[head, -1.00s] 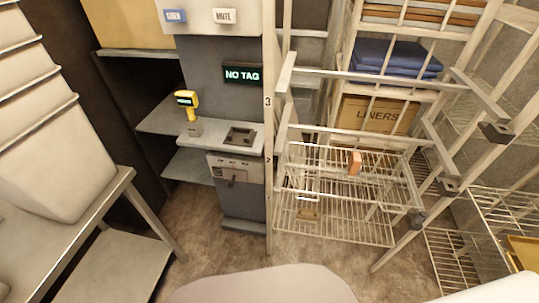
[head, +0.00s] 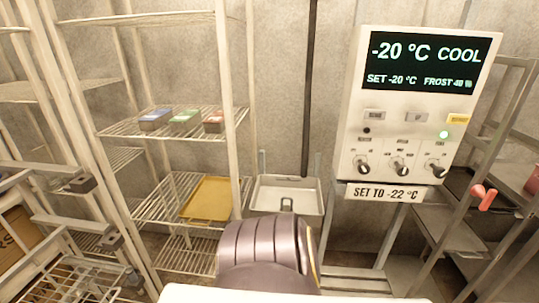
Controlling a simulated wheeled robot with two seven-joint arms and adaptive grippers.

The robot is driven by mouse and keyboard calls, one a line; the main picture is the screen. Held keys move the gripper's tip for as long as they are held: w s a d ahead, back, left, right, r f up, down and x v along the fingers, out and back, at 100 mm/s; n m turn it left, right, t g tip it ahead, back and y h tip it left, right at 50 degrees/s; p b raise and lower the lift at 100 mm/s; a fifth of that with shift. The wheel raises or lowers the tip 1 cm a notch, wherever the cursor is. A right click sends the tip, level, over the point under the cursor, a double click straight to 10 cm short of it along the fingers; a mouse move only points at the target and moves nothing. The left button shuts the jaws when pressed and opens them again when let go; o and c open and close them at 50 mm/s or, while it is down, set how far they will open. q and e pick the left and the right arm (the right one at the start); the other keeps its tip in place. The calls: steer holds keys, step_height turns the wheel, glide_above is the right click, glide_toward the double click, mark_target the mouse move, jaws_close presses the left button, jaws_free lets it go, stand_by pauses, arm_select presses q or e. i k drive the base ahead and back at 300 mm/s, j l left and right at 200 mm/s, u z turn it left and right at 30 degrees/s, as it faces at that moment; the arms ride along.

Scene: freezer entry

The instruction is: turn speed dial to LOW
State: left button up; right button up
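A white control panel (head: 405,115) hangs on the back wall at the right of the head view. Three dark dials sit in a row near its lower edge: a left dial (head: 363,166), a middle dial (head: 400,167) and a right dial (head: 435,168). Their labels are too small to read, so I cannot tell which is the speed dial or what each is set to. The panel's display (head: 424,62) reads -20 °C, COOL, SET -20 °C and a FROST line. Neither of my grippers is in view.
A sign (head: 385,193) under the panel reads SET TO -22 °C. A white basin (head: 287,197) stands left of the panel. Wire shelves (head: 165,128) hold small boxes and a yellow tray (head: 209,199). A dark shelf (head: 450,235) stands at right.

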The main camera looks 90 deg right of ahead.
mark_target(402, 171)
steer(key=z, duration=3.95)
